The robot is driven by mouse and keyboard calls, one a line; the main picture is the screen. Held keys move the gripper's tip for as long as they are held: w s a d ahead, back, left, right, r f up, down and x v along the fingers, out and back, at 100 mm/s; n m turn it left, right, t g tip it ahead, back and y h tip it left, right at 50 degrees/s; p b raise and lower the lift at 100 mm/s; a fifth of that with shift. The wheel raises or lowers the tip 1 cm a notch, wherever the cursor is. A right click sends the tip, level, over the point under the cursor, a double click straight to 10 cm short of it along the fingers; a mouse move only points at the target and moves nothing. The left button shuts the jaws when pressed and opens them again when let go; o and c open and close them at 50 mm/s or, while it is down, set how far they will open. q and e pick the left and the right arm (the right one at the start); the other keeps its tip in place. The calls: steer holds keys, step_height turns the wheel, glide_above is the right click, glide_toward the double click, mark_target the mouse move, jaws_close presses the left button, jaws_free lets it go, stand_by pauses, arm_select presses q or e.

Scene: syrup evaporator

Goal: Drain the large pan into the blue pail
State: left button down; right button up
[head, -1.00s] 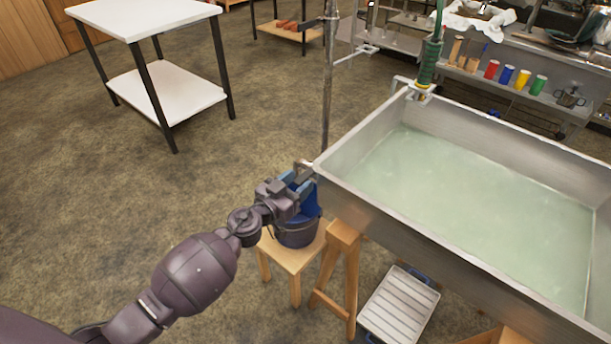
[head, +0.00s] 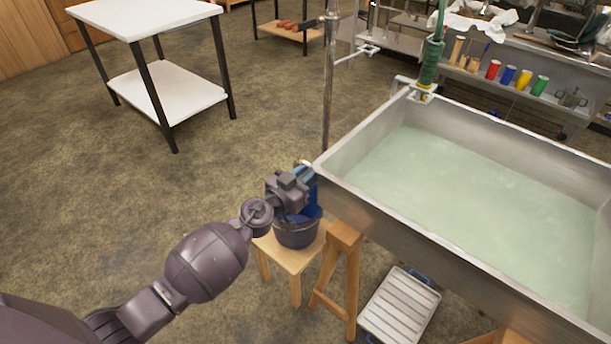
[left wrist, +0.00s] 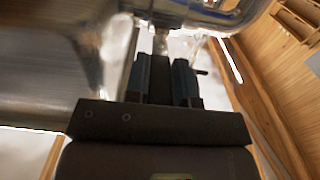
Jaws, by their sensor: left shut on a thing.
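The large metal pan (head: 350,205) holds pale greenish liquid (head: 480,205) and fills the right of the head view. The blue pail (head: 297,236) stands upright on a small wooden stool below the pan's near left corner. My left gripper (head: 305,176) is at that corner, above the pail, and hides part of the pail's mouth. In the left wrist view, its two fingers (left wrist: 161,75) are shut on a small metal valve part (left wrist: 160,43) beside shiny metal. The head view hides the held part behind the gripper. My right gripper is not in view.
The stool (head: 288,258) stands beside the wooden stand (head: 342,265) under the pan. A ridged tray (head: 400,303) lies on the floor below. A thin metal post (head: 327,100) rises behind the pail. A white-topped table (head: 140,18) stands at the back left; open floor lies between.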

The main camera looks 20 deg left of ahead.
mark_target(316, 164)
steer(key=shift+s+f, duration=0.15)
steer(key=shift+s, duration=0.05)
arm_select(q)
steer(key=shift+a+f+h, duration=0.1)
steer(key=shift+h, duration=0.2)
steer(key=shift+w+a+f+m+g+h+b, duration=0.15)
steer(key=shift+a+m+g+h+b, duration=0.15)
steer(key=shift+m+g+h+b, duration=0.3)
steer(key=shift+w+a+m+g+h+b, duration=0.45)
steer(key=shift+w+m+g+h+b, duration=0.05)
steer(key=shift+m+g+h, duration=0.9)
steer(key=shift+w+a+m+g+h+b, duration=0.5)
steer(key=shift+m+g+h, duration=0.85)
steer(key=shift+g+h, duration=0.15)
steer(key=shift+w+a+m+g+h+b, duration=0.45)
steer(key=shift+m+g+h, duration=0.95)
steer(key=shift+g, duration=0.1)
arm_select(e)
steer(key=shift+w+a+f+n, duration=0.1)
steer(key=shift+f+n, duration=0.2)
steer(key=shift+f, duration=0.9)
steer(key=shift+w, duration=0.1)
arm_select(q)
steer(key=shift+r, duration=0.2)
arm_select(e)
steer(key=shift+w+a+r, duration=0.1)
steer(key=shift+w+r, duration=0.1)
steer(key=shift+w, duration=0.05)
